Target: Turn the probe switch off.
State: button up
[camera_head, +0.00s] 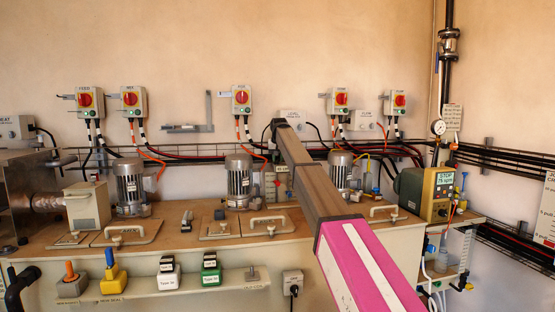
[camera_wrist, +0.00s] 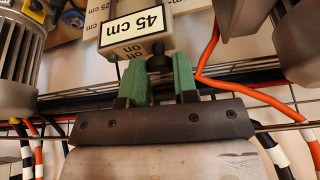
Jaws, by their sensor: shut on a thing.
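The probe switch (camera_wrist: 132,30) is a pale box with a "45 cm" label and small on and off markings, at the top of the wrist view. Its black knob (camera_wrist: 158,62) sticks out towards me. My gripper (camera_wrist: 160,72) has green fingertips on either side of this knob and is shut on it. The fingers partly cover the knob, so I cannot tell its exact setting. In the head view my arm reaches across to the back of the bench, and the gripper is hidden behind it.
Motors stand close by, such as the grey one (camera_head: 238,182) left of my arm. Orange cable (camera_wrist: 208,62) and rails run near the fingers. Red-knobbed switch boxes (camera_head: 241,98) hang on the wall. Lidded hatches (camera_head: 268,223) and a green gauge unit (camera_head: 424,193) are on the bench.

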jog(key=n+y, duration=0.1)
jog(key=n, duration=0.3)
jog(key=shift+w+d+n+g+y, duration=0.1)
jog(key=shift+d+n+g+y, duration=0.05)
jog(key=shift+n+g+y, duration=0.25)
jog(key=n+g+y, duration=0.1)
jog(key=n, duration=0.4)
jog(key=shift+w+d, duration=0.1)
jog(key=shift+n+g, duration=0.3)
jog(key=o, duration=0.9)
jog(key=shift+o, duration=0.2)
jog(key=shift+r, duration=0.15)
